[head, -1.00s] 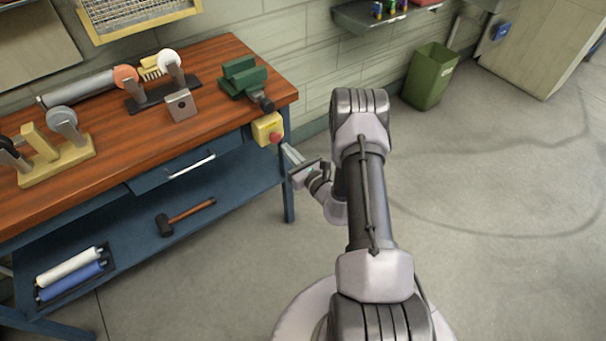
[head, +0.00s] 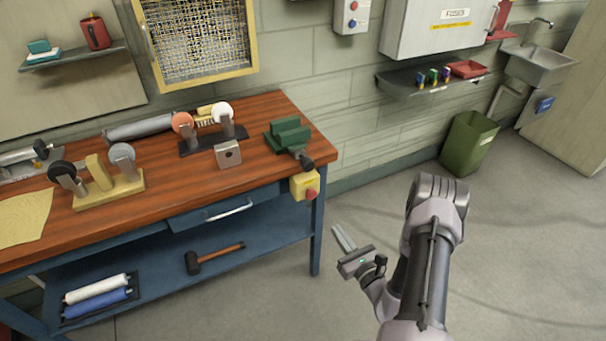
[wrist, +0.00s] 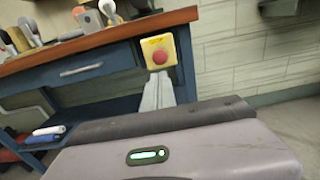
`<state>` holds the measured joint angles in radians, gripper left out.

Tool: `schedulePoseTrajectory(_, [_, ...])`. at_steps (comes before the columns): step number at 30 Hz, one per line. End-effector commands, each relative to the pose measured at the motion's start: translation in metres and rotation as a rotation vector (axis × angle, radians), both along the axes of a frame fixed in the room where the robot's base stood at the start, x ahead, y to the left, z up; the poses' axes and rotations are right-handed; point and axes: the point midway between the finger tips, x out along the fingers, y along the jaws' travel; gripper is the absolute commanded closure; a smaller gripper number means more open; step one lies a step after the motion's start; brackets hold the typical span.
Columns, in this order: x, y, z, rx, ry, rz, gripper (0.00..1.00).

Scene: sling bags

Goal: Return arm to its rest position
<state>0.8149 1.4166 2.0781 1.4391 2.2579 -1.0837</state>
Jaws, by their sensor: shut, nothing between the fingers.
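My gripper (head: 343,239) is shut and empty. In the head view it stands in free air to the right of the workbench's front right leg, below and to the right of the yellow box with the red button (head: 304,187). My arm (head: 424,255) rises from the bottom right and bends back down to the gripper. In the wrist view the shut fingers (wrist: 158,92) point forward, with the yellow box (wrist: 160,54) just above their tips in the picture. The fingers look apart from the box.
The wooden workbench (head: 170,225) fills the left, with a blue drawer (head: 225,207) and a lower shelf holding a mallet (head: 214,257). A green vise (head: 288,135) sits at its right corner. A green bin (head: 468,143) stands by the wall. Floor to the right is clear.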

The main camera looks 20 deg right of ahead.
Motion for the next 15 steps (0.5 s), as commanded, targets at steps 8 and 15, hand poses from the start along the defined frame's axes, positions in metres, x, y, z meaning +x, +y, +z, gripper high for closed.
schedulePoseTrajectory(8, [0.036, 0.102, 0.128, -0.124, -0.119, 0.489, 1.00])
schedulePoseTrajectory(15, [-0.075, 0.274, 0.257, -0.650, -0.118, 1.348, 1.00])
